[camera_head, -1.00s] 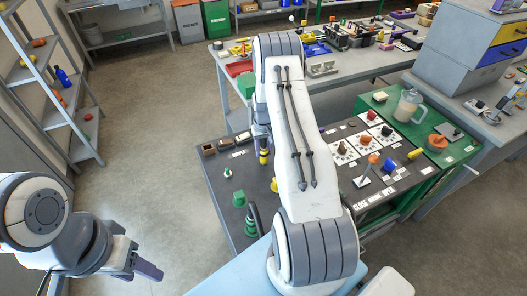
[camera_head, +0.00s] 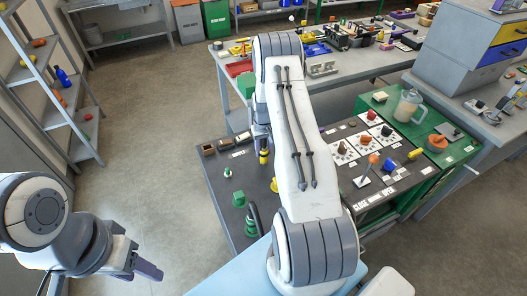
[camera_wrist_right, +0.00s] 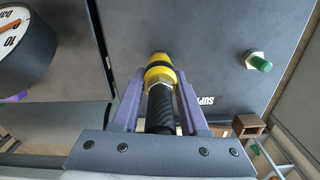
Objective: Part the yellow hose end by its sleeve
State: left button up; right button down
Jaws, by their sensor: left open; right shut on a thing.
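The yellow hose end (camera_wrist_right: 160,70) is a ringed yellow collar with a brass tip and a dark band, on a black ribbed hose (camera_wrist_right: 161,108). In the right wrist view it lies between the purple fingers of my right gripper (camera_wrist_right: 160,88), which is shut on it. In the head view my right arm hides much of this spot; a bit of the yellow hose end (camera_head: 264,157) shows below the gripper (camera_head: 261,138). Whether the sleeve is pulled back I cannot tell. My left gripper (camera_head: 146,269) is open and empty over the floor at lower left.
A dial gauge (camera_wrist_right: 22,45) is at the left in the wrist view. Knobs and dials fill the cart's right side.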

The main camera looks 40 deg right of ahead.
jog(key=shift+r, duration=0.1)
jog(key=shift+r+p, duration=1.9)
jog(key=shift+r, duration=1.05)
jog(key=shift+r+p, duration=2.85)
jog(key=shift+r, duration=1.65)
jog(key=shift+s+f, duration=0.1)
jog(key=shift+f, duration=0.05)
